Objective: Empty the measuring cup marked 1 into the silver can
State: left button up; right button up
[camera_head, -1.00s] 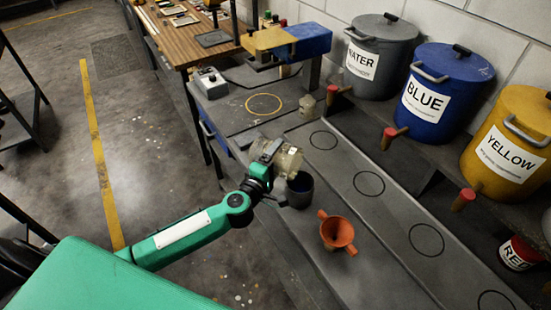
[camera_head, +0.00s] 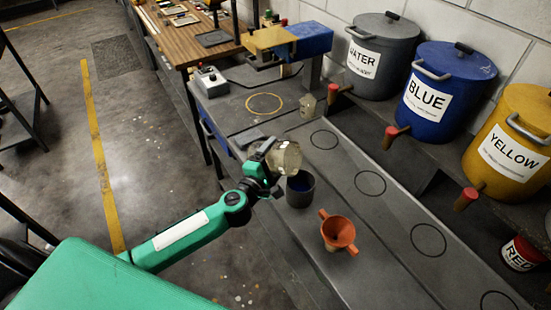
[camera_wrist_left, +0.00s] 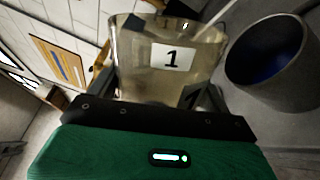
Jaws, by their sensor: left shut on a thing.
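My left gripper (camera_head: 266,160) is shut on the clear measuring cup (camera_head: 287,158). In the left wrist view the cup (camera_wrist_left: 168,58) stands between the fingers and its white label reads 1. The grey can (camera_head: 300,191) with a blue inside stands on the bench, just below and right of the cup. It also shows at the right of the left wrist view (camera_wrist_left: 265,85), close beside the cup. The cup is tilted, with the gripper rolled over. I cannot tell how much is in the cup. My right gripper is not in view.
An orange funnel (camera_head: 338,232) stands to the right of the can. Water (camera_head: 381,60), blue (camera_head: 445,90) and yellow (camera_head: 512,140) drums with red-handled taps line the back shelf. The bench strip with ring marks is clear.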

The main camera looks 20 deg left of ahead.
pick_arm(q)
jog(key=shift+a+f+n, duration=0.15)
jog(key=shift+a+n, duration=0.15)
jog(key=shift+n, duration=0.8)
jog(key=shift+s+a+r+n+p, duration=0.4)
jog(key=shift+s+a+n, duration=0.1)
jog(key=shift+s, duration=0.1)
jog(key=shift+s+a+r+n+p, duration=0.35)
jog(key=shift+s+a+r+n, duration=0.05)
jog(key=shift+s+n, duration=0.15)
jog(key=shift+s+a+r+n, duration=0.2)
jog(key=shift+s+a+n, duration=0.1)
jog(key=shift+s+n, duration=0.1)
